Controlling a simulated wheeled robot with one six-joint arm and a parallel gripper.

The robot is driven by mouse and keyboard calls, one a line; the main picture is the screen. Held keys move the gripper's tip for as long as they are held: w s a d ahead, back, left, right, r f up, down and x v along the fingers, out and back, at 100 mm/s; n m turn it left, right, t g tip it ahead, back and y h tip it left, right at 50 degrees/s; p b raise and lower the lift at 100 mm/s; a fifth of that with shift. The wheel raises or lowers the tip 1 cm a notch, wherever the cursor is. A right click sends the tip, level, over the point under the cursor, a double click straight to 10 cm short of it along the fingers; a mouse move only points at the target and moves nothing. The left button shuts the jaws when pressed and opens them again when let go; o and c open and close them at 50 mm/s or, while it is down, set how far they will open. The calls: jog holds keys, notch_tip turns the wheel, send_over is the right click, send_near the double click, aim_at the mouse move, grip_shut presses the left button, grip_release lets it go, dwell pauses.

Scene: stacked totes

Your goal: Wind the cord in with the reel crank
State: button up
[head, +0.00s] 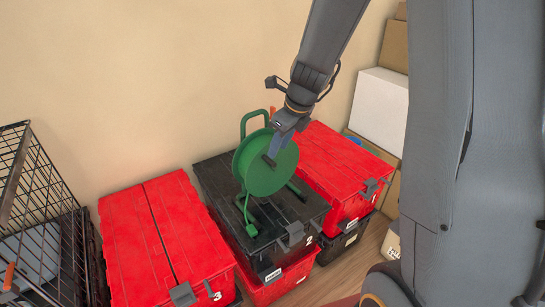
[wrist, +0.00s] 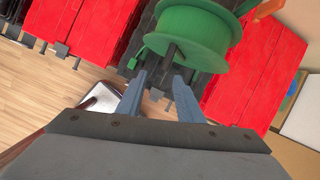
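A green cord reel (head: 262,172) with a green carrying frame stands on the black tote lid. It also shows at the top of the wrist view (wrist: 200,30). A short green cord end with a plug (head: 250,229) hangs at the reel's front. My gripper (head: 270,160) is in front of the reel's face in the head view and hides part of it. In the wrist view my gripper's fingers (wrist: 160,78) are spread apart with nothing between them. A dark stub, seemingly the crank handle (wrist: 172,52), projects from the reel just beyond the fingertips. Whether they touch it is unclear.
The black tote (head: 222,170) marked 2 sits on a red tote (head: 290,280). Red totes stand left (head: 125,240) and right (head: 340,165). A wire cage (head: 40,165) is at far left. Boxes (head: 378,105) are stacked at the back right. Wooden floor lies in front.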

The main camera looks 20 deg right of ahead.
aim_at(270, 160)
jog(key=w+f+m, duration=0.1)
jog(key=f, duration=0.1)
jog(key=w+f+m, duration=0.1)
jog(key=w+f, duration=0.1)
jog(key=f, duration=0.1)
jog(key=w+a+f, duration=0.1)
jog(key=f, duration=0.1)
jog(key=shift+w+f+m+b, duration=0.2)
jog(key=shift+w+m+b, duration=0.1)
jog(key=shift+m, duration=0.1)
grip_shut()
